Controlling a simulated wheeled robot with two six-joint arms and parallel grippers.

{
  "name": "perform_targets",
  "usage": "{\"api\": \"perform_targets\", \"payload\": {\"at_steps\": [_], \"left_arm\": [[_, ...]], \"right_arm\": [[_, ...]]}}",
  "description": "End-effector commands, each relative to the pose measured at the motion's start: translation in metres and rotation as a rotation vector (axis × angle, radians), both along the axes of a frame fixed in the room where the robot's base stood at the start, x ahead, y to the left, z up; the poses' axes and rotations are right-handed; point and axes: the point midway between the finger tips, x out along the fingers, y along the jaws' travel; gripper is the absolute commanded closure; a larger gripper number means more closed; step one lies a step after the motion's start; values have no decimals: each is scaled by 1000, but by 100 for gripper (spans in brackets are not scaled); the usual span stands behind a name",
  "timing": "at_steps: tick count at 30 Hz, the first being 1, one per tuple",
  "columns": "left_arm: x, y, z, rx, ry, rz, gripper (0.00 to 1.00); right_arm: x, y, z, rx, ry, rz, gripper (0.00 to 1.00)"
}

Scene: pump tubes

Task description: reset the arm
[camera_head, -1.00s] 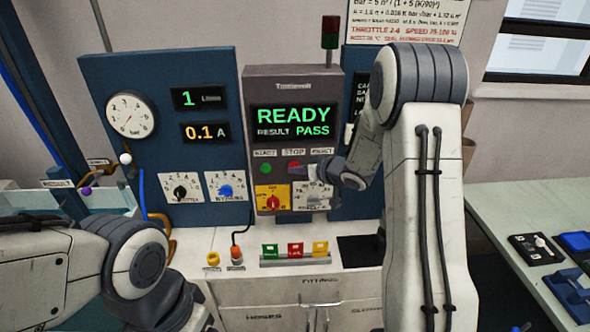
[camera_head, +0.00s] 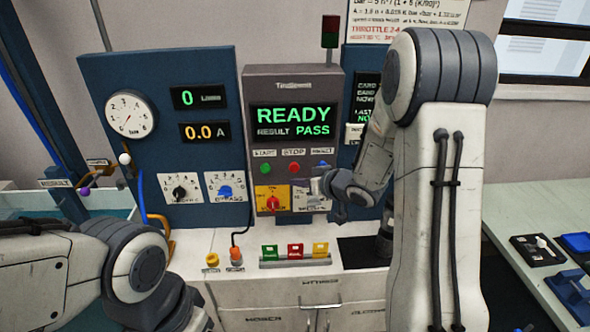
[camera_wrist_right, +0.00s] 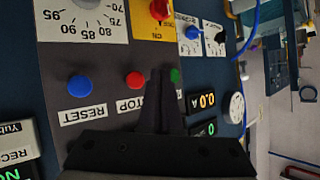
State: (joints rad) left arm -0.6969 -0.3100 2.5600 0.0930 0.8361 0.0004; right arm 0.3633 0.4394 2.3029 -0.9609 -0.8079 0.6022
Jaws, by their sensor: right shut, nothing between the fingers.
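My right arm (camera_head: 440,200) reaches in from the right toward the grey control panel. My right gripper (camera_head: 318,187) is shut and empty in front of the panel, below the label of the RESET button. In the right wrist view, its closed fingers (camera_wrist_right: 160,100) overlap the green START button (camera_wrist_right: 175,76) in the picture. The red STOP button (camera_wrist_right: 134,80) and blue RESET button (camera_wrist_right: 79,86) are beside them. I see no contact with a button. My left arm (camera_head: 135,262) is at the lower left; its gripper is out of view.
The panel screen (camera_head: 293,121) reads READY, RESULT PASS. The displays (camera_head: 205,132) read 0 and 0.0 A. A dial knob panel (camera_head: 305,195) is close behind the right gripper. Green, red and yellow tags (camera_head: 295,251) stand on the white cabinet top (camera_head: 210,241) below.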

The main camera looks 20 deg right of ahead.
Motion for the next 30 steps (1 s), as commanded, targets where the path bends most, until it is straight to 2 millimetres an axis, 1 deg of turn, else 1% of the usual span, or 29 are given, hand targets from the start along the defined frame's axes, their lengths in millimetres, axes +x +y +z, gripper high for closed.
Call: {"api": "perform_targets", "payload": {"at_steps": [8, 11, 14, 17, 18, 20, 21, 23, 24, 26, 27, 29, 30], "left_arm": [[0, 0, 0, 0, 0, 0, 20], [0, 0, -1, 0, 0, 0, 20], [0, 0, -6, 0, 0, 0, 20], [0, 0, -14, 0, 0, 0, 20], [0, 0, -18, 0, 0, 0, 20], [0, 0, -23, 0, 0, 0, 20], [0, 0, -27, 0, 0, 0, 20], [0, 0, -32, 0, 0, 0, 20], [0, 0, -35, 0, 0, 0, 20], [0, 0, -40, 0, 0, 1, 20], [0, 0, -44, 0, 0, 1, 20], [0, 0, -48, 0, 0, 1, 20], [0, 0, -50, 0, 0, 1, 20]], "right_arm": [[0, 0, 0, 0, 1, 0, 100], [0, 3, 0, -12, 5, 1, 100], [-2, 18, -2, -71, 32, 0, 100], [-13, 43, -5, -176, 93, -4, 100], [-22, 56, -6, -223, 127, -2, 100], [-41, 76, -9, -287, 189, 6, 100], [-57, 89, -11, -326, 234, 15, 100], [-86, 107, -15, -375, 310, 40, 100], [-109, 119, -18, -404, 363, 65, 100], [-147, 136, -23, -441, 449, 114, 100], [-174, 146, -26, -462, 509, 154, 100], [-214, 159, -30, -488, 593, 221, 100], [-238, 165, -32, -502, 643, 266, 100]]}}
